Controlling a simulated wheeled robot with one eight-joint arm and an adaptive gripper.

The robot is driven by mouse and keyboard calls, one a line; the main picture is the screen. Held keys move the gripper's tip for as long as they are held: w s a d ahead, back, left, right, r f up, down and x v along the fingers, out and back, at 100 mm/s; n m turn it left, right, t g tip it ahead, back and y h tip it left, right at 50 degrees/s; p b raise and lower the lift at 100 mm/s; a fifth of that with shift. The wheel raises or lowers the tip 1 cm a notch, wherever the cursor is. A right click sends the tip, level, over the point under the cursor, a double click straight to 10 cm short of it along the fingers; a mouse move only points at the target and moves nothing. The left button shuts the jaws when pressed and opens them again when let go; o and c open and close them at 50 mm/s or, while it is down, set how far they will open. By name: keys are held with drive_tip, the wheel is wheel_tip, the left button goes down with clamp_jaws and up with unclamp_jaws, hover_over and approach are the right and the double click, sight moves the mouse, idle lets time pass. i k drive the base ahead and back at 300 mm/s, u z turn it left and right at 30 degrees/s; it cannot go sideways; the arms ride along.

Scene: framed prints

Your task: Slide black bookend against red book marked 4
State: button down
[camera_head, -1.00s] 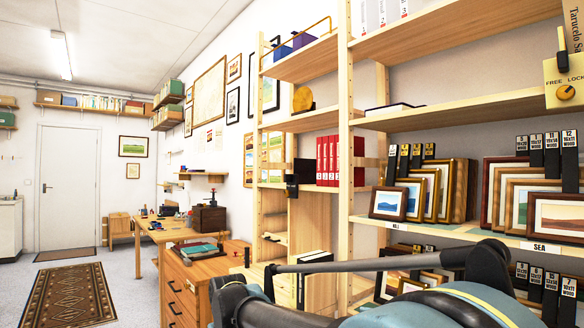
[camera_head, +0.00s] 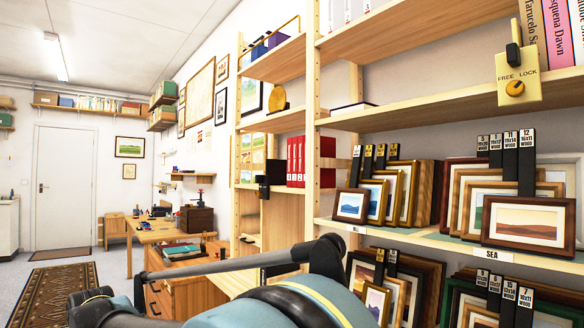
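Several red books (camera_head: 297,160) stand upright in a row on the middle shelf of the left bay. Small white labels show low on their spines, but I cannot read which is marked 4. A small black object (camera_head: 268,178) sits left of the books near the shelf's front left, apparently the bookend. I cannot tell whether it touches them. My arm crosses the bottom of the view, below and in front of this shelf. My gripper's fingertips are not visible.
Wooden shelf uprights (camera_head: 312,120) flank the bays. Framed prints (camera_head: 536,222) with black tags fill the right bay above a SEA label (camera_head: 492,254). A FREE LOCK plate (camera_head: 518,86) is at upper right. A workbench (camera_head: 160,234) and patterned rug (camera_head: 65,298) lie left.

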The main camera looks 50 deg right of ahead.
sight(276, 170)
drive_tip(key=i, duration=4.35)
drive_tip(key=z, duration=3.45)
